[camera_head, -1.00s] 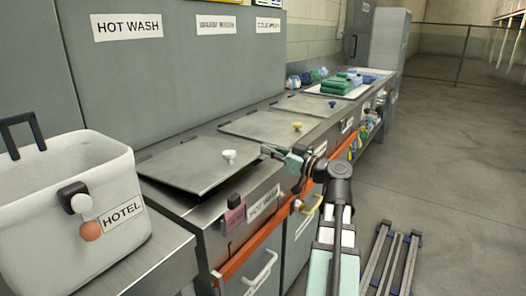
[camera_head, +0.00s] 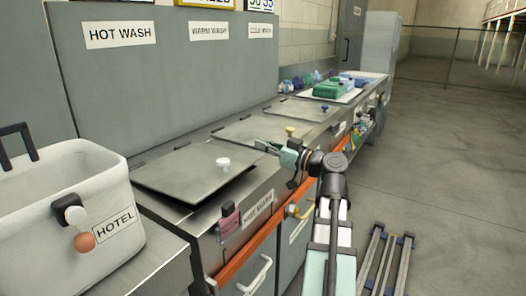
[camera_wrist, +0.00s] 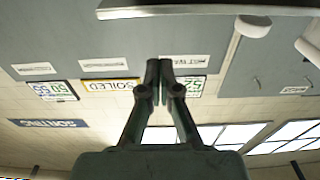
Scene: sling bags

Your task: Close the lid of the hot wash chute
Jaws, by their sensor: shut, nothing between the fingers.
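The hot wash lid (camera_head: 195,172) is a flat grey metal plate with a white knob (camera_head: 222,163). It lies nearly flat over the chute under the HOT WASH sign (camera_head: 120,34). A dark gap shows beneath its front and right edges, so it sits slightly raised. My gripper (camera_head: 262,146) is just right of the lid, behind and right of the knob, near the lid's far right corner; I cannot tell if it touches. In the wrist view my gripper (camera_wrist: 158,85) is shut and empty, with upside-down wall signs beyond it.
A white HOTEL basket (camera_head: 75,215) stands at the left. The neighbouring lid (camera_head: 250,130) with a yellow knob lies flat behind. A pink item (camera_head: 229,222) hangs on the front beside the HOT WASH label (camera_head: 257,210). The floor at the right is mostly clear.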

